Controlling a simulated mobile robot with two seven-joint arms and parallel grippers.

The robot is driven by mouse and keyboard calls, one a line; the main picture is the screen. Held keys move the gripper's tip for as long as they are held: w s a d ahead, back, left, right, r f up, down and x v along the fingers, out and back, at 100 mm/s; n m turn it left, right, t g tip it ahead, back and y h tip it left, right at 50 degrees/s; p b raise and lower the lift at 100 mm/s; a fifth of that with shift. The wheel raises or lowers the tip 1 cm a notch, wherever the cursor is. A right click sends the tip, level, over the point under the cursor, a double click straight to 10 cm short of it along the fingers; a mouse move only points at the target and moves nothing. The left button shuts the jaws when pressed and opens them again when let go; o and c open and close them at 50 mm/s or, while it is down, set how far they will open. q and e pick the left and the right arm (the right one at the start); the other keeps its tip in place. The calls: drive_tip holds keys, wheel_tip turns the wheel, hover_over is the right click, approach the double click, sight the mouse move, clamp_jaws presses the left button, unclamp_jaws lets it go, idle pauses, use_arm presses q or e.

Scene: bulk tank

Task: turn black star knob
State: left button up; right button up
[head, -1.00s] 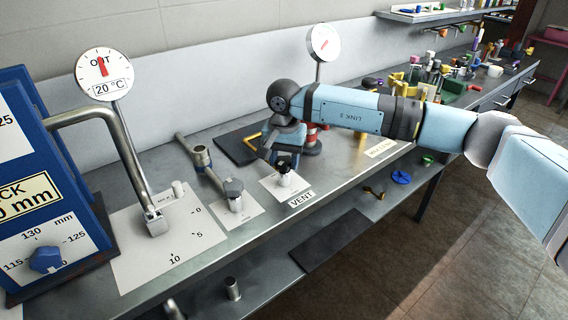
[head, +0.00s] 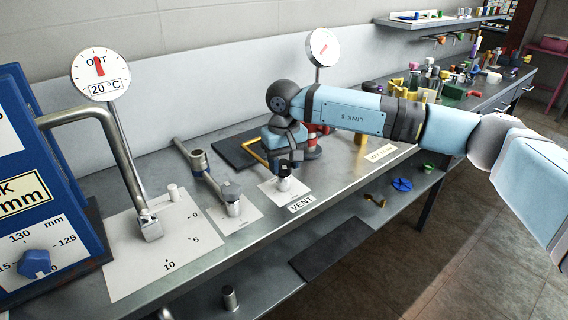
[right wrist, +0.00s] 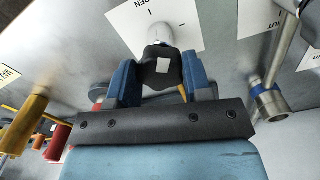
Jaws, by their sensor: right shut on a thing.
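The black star knob (right wrist: 160,68) is between the two blue fingers of my right gripper (right wrist: 161,78) in the right wrist view. It has a pale square mark on its top and sits on a pale metal stem (right wrist: 158,35) above a white plate. The knob is mostly hidden there; the pale stem (head: 284,184) shows below the fingers. My left gripper is not in view.
A bent pipe lever (head: 120,165) and a blue panel (head: 40,150) are further left. Two round gauges (head: 100,73) (head: 322,47) stand behind. Many small items crowd the bench's far right.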

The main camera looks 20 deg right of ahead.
sight(284, 164)
idle(0.5)
drive_tip(key=o, duration=0.9)
use_arm(q)
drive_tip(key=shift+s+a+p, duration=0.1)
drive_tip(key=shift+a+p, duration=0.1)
drive_tip(key=shift+p, duration=0.55)
use_arm(e)
wheel_tip(284, 164, up, 14)
drive_tip(key=shift+f, duration=0.1)
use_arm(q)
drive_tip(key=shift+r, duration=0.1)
use_arm(e)
drive_tip(key=shift+f, duration=0.1)
